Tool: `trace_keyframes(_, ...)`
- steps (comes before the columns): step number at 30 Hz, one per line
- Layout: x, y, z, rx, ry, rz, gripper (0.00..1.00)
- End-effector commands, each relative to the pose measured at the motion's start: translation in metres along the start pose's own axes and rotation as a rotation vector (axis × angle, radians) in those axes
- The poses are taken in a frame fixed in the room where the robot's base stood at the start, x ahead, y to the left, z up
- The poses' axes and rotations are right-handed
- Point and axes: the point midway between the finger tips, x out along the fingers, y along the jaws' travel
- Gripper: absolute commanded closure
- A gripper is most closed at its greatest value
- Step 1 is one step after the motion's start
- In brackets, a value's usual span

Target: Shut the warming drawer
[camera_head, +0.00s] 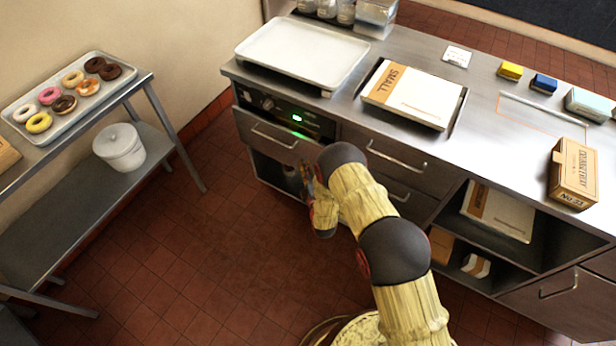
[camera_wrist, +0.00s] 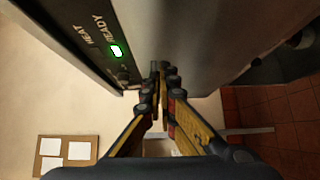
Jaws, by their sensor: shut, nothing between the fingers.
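The warming drawer (camera_head: 272,137) is the steel-fronted drawer with a bar handle, under the black control panel (camera_head: 290,112) at the left end of the counter. Its front appears to stand slightly out from the panel. My gripper (camera_head: 305,170) is low, in front of the drawer's right end, its tips partly hard to make out. In the wrist view my gripper (camera_wrist: 160,68) is shut and empty, its fingertips close to a grey metal face (camera_wrist: 195,45), likely the drawer front. I cannot tell if they touch. The panel's green light (camera_wrist: 116,51) reads next to "READY".
A tray (camera_head: 303,52) and a box marked SMALL (camera_head: 415,95) lie on the counter (camera_head: 490,100). Other drawers (camera_head: 400,165) sit right of the warming drawer. A steel rack (camera_head: 75,200) with doughnuts and a white pot (camera_head: 119,148) stands left. The tiled floor between is clear.

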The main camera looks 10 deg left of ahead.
Motion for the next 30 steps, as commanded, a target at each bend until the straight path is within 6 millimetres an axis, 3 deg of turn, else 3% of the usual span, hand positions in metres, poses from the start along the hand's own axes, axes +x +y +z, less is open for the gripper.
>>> trace_keyframes(1, 0.005, -0.002, 0.011, 0.000, -0.006, 0.000, 1.00)
trace_keyframes(6, 0.018, -0.002, 0.023, 0.000, -0.004, -0.001, 1.00)
trace_keyframes(22, 0.025, -0.001, 0.030, 0.001, -0.003, -0.001, 1.00)
trace_keyframes(30, 0.053, -0.003, 0.058, 0.001, -0.005, 0.003, 1.00)
